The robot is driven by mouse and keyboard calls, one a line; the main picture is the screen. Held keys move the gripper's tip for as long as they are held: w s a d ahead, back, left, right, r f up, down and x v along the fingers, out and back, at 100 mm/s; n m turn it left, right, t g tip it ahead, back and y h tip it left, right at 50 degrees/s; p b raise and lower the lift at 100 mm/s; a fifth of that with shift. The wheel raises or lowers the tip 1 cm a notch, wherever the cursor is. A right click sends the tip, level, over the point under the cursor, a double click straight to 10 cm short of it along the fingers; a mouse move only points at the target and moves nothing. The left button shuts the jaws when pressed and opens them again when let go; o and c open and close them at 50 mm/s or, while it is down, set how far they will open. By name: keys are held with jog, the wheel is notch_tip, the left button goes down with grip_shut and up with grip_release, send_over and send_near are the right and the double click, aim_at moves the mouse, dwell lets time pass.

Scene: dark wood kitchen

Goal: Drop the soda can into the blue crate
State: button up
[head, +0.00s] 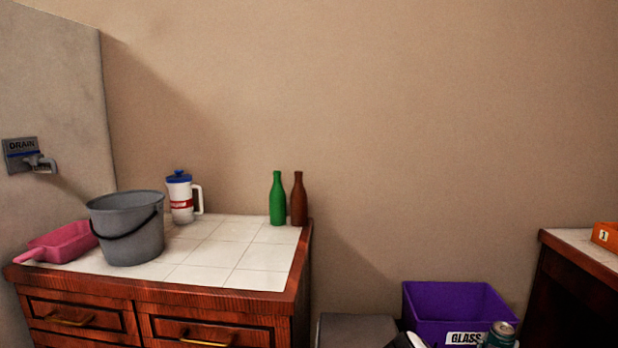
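A soda can (501,334), dark teal with a silver top, shows upright at the bottom edge, in front of the right part of a purple crate. Its lower part is cut off by the frame. No crate that is clearly blue is in view; the purple crate (424,309) has a white label reading GLASS. A small black and white piece at the bottom edge, left of the label, may be part of my arm. My gripper's fingers cannot be made out, so whether they hold the can is not clear.
A tiled cabinet (258,281) at left bears a grey bucket (135,240), pink dustpan (66,243), white jug (181,200), green bottle (277,203) and brown bottle (298,203). A grey box top (355,329) is left of the purple crate. Another counter (575,262) stands at right.

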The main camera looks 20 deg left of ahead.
notch_tip(320, 180, down, 17)
jog(key=w+b, duration=0.2)
jog(key=b, duration=0.7)
jog(key=shift+a+r, duration=0.15)
jog(key=shift+a, duration=0.25)
jog(key=o, duration=1.3)
jog(key=shift+s, duration=0.1)
jog(key=v, duration=1.2)
jog(key=shift+d, duration=0.1)
